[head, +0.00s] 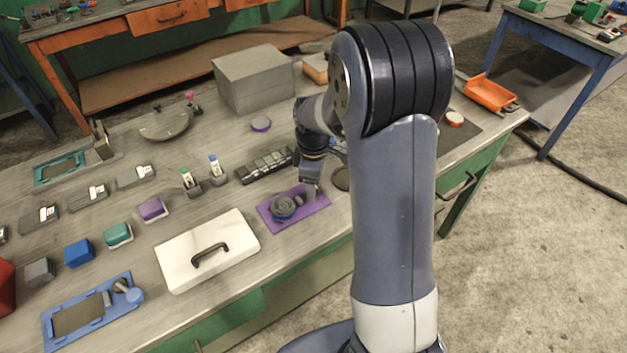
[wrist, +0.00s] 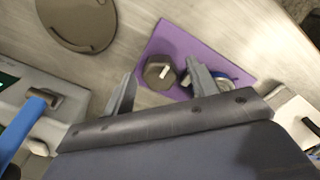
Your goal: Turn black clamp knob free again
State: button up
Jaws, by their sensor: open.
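The black clamp knob (wrist: 158,73) is a dark faceted knob with a white mark on top. In the wrist view it sits at the left edge of a purple plate (wrist: 175,42). The plate lies flat on the bench in the head view (head: 307,218), with a round grey part (head: 283,208) on it. My gripper (head: 311,188) is low over the plate's right end and hides the knob there. In the wrist view my gripper (wrist: 163,78) is open, one finger on each side of the knob. I cannot tell whether the fingers touch it.
A white panel with a black handle (head: 180,258) lies left of the plate. A large grey box (head: 252,80) stands farther back. Several small blocks fill the left side.

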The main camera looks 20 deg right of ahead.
notch_tip(320, 180, up, 11)
dwell(0.4)
jog(key=shift+f, duration=0.1)
notch_tip(320, 180, down, 11)
jog(key=shift+r, duration=0.2)
jog(key=shift+f, duration=0.2)
jog(key=shift+r, duration=0.1)
dwell(0.5)
